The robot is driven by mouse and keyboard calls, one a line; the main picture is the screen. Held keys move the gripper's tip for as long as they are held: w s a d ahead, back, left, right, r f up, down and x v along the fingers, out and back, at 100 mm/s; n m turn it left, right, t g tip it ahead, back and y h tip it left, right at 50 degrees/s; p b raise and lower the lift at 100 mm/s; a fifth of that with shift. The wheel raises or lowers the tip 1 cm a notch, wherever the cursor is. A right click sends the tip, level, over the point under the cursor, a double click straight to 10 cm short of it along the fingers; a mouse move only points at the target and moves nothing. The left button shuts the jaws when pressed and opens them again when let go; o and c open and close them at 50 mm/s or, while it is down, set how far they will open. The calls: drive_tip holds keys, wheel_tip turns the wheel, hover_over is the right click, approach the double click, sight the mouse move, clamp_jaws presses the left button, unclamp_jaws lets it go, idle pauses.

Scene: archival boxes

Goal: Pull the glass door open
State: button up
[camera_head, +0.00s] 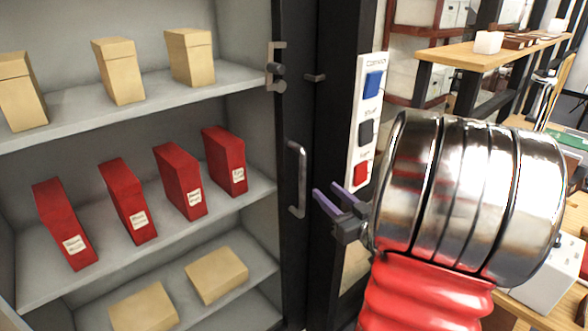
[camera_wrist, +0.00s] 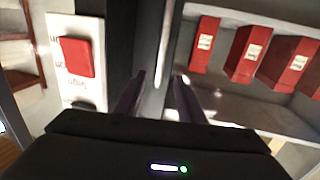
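The glass door's dark frame (camera_head: 290,120) stands at the right side of the cabinet, in front of the shelves; the pane itself is hard to make out. Its upright metal handle (camera_head: 299,180) is on that frame. My gripper (camera_head: 326,191) is open, its two purple fingers pointing left at the handle from just to its right. In the wrist view the gripper (camera_wrist: 160,78) also shows open, and the pale handle bar (camera_wrist: 167,45) lines up with the gap between the fingertips. I cannot tell whether the fingers reach around it.
A white panel (camera_head: 352,145) with blue, dark and red buttons is right of the door, close to my gripper. A latch-like metal fitting (camera_head: 275,68) sits higher on the frame. Red boxes (camera_head: 182,180) and tan boxes (camera_head: 190,57) stand on the cabinet shelves. Wooden shelving (camera_head: 470,55) is at right.

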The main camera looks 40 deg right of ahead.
sight(304, 171)
idle(0.4)
drive_tip(key=w, duration=0.4)
drive_tip(key=w+d, duration=0.1)
drive_tip(key=w, duration=0.4)
drive_tip(key=w+d, duration=0.1)
drive_tip(key=w, duration=0.3)
drive_tip(key=shift+w+d, duration=0.15)
drive_tip(key=shift+w, duration=0.1)
clamp_jaws()
idle(0.4)
